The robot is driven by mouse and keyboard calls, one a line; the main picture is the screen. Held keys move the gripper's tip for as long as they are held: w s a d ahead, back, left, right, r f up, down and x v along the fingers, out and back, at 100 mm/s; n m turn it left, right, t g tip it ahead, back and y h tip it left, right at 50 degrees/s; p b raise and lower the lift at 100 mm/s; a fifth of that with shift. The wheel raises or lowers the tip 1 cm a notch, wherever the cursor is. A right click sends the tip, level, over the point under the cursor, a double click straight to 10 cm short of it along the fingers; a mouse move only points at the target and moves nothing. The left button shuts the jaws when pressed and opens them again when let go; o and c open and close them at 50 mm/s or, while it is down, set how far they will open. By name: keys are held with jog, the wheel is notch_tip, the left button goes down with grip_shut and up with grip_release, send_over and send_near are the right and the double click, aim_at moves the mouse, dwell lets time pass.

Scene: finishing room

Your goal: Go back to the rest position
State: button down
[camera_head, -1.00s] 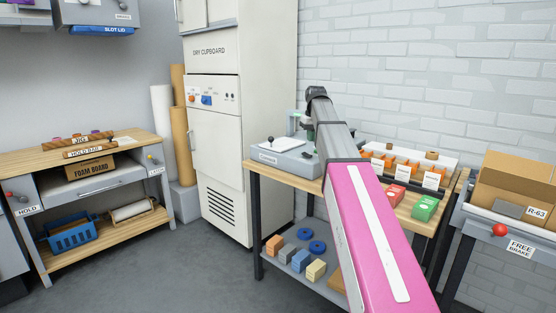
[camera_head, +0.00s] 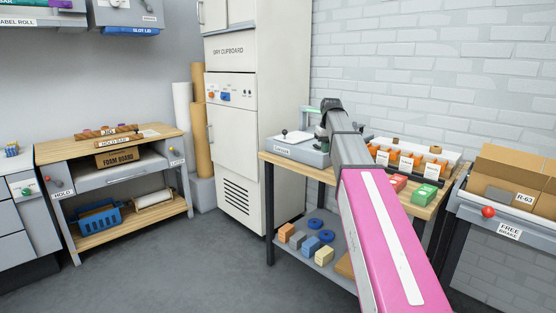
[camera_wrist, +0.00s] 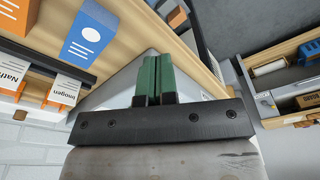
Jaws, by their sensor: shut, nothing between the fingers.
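My pink and grey arm (camera_head: 385,235) reaches forward over the wooden workbench. In the wrist view, my gripper (camera_wrist: 155,72) has its two green fingers pressed together with nothing between them. The fingers hang over a pale grey surface beside the wooden bench top. In the head view, the gripper's end is mostly hidden behind the dark wrist, close to the grey machine (camera_head: 298,149) at the bench's left end.
A tall dry cupboard (camera_head: 232,130) is behind. Carton table (camera_head: 510,218) is at right, foam board bench (camera_head: 110,145) at left. Grey floor between is clear.

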jog(key=s+f+m, duration=0.1)
jog(key=s+f, duration=0.5)
jog(key=f, duration=0.6)
jog(key=s+f, duration=0.7)
jog(key=f, duration=0.5)
jog(key=s+f+m+g, duration=0.1)
jog(key=s+f, duration=1.4)
jog(key=s, duration=0.1)
jog(key=shift+s+a+m+g, duration=0.3)
jog(key=shift+a+m, duration=0.1)
jog(key=shift+a, duration=0.05)
